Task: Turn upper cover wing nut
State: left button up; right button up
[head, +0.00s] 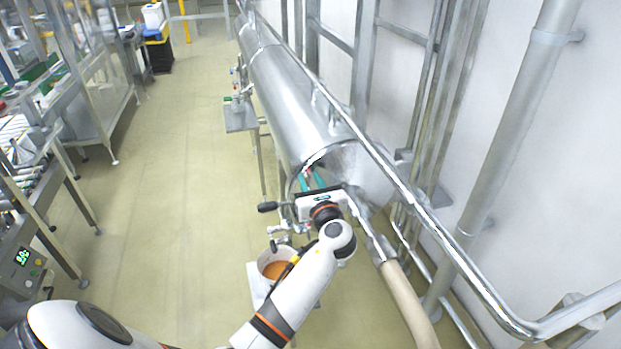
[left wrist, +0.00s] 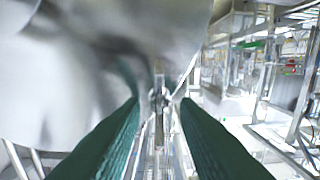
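A large steel cylinder (head: 290,95) lies along the wall, with its round end cover (head: 345,168) facing me. My left gripper (head: 313,178) is at the left edge of this cover, its green fingers pointing away from me. In the left wrist view the two green fingers (left wrist: 160,100) stand apart. A small shiny metal part, perhaps the wing nut (left wrist: 158,97), shows in the gap between their tips. I cannot tell if the fingers touch it. In the head view the wing nut is too small or hidden to make out. My right gripper is not in view.
A white bucket with orange contents (head: 276,268) stands below the cover. A steel handrail (head: 430,205) and a beige hose (head: 408,305) run on the right. A conveyor with a control box (head: 22,268) is at left. The floor between is clear.

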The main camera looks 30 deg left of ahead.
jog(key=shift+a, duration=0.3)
pick_arm(q)
grip_shut()
